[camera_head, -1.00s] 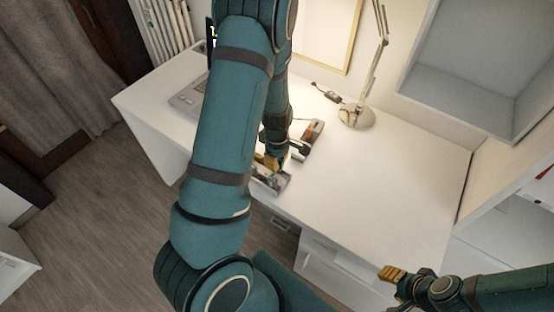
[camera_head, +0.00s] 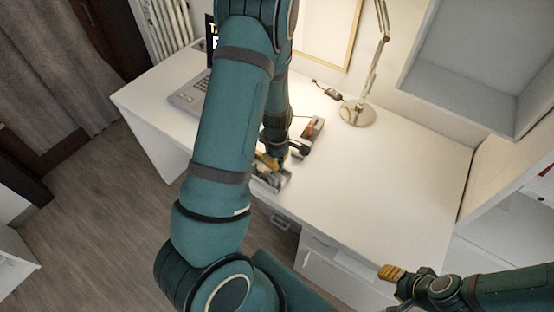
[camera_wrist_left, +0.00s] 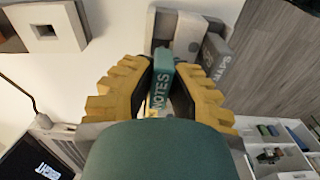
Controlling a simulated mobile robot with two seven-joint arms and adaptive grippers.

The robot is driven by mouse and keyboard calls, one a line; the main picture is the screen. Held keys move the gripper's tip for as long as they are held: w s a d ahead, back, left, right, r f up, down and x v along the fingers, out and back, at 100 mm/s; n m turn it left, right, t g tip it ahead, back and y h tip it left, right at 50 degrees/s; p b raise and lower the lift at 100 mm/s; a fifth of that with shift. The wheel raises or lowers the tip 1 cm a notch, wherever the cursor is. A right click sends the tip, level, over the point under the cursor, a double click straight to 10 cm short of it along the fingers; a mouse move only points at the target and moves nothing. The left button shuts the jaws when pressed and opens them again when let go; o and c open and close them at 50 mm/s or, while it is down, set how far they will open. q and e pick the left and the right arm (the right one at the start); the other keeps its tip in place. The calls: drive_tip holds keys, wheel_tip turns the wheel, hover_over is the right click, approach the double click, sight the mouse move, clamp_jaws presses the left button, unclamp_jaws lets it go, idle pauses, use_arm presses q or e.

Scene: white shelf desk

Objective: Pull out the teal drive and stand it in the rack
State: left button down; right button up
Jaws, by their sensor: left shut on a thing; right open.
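The teal drive (camera_wrist_left: 160,92), lettered NOTES, is between the yellow fingers of my left gripper (camera_wrist_left: 161,76) in the left wrist view. The fingers are shut on it. Its far end is against a grey block-like holder (camera_wrist_left: 188,28); I cannot tell whether it is still seated there. A dark grey drive lettered SNAPS (camera_wrist_left: 216,56) sits beside it. In the head view my left gripper (camera_head: 268,163) is low over the desk's front edge, partly hidden by my arm. My right gripper (camera_head: 391,273) is open and empty at the lower right. I cannot identify the rack for certain.
A pale block with a square opening (camera_wrist_left: 45,29) lies at the upper left of the wrist view. The laptop (camera_head: 188,95) is left of my arm. A lamp (camera_head: 358,113) stands at the back. An open compartment with small items (camera_wrist_left: 280,145) is below. The desk's right half (camera_head: 400,180) is clear.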

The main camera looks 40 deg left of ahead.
use_arm(q)
drive_tip(key=shift+f+b, duration=0.85)
drive_tip(key=shift+f, duration=0.4)
drive_tip(key=c, duration=1)
unclamp_jaws()
drive_tip(key=shift+o, duration=0.2)
drive_tip(key=shift+r, duration=0.15)
wheel_tip(320, 180, up, 12)
drive_tip(key=shift+f, duration=0.1)
